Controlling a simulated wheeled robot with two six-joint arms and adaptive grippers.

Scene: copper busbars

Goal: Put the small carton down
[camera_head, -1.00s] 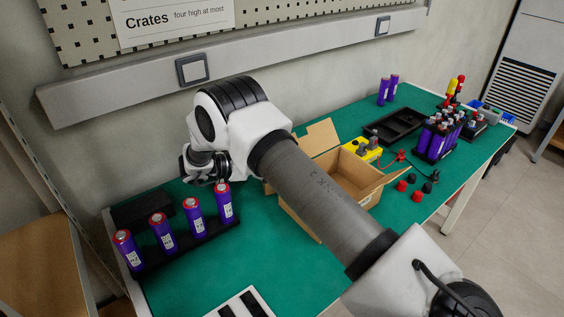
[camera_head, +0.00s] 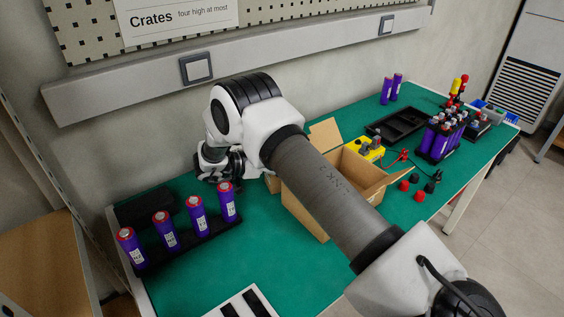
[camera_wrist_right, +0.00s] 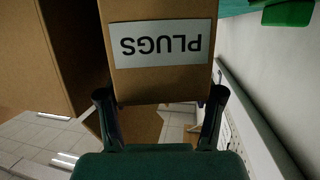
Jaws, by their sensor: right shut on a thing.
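The small carton (camera_wrist_right: 160,75) is brown cardboard with a white label reading PLUGS, upside down in the right wrist view. My right gripper (camera_wrist_right: 160,112) is shut on it, with one dark finger at each side. In the head view my right gripper (camera_head: 228,168) is over the green table, between the row of purple cells and a larger open carton. My own arm covers much of that area, so I cannot clearly make out the small carton there. My left gripper is not in view.
The open carton (camera_head: 368,178) with raised flaps stands right of my gripper, partly behind my forearm. Purple cells (camera_head: 196,214) stand in a black holder at left. A black tray (camera_head: 396,126), yellow device (camera_head: 370,149) and red caps (camera_head: 404,186) lie beyond.

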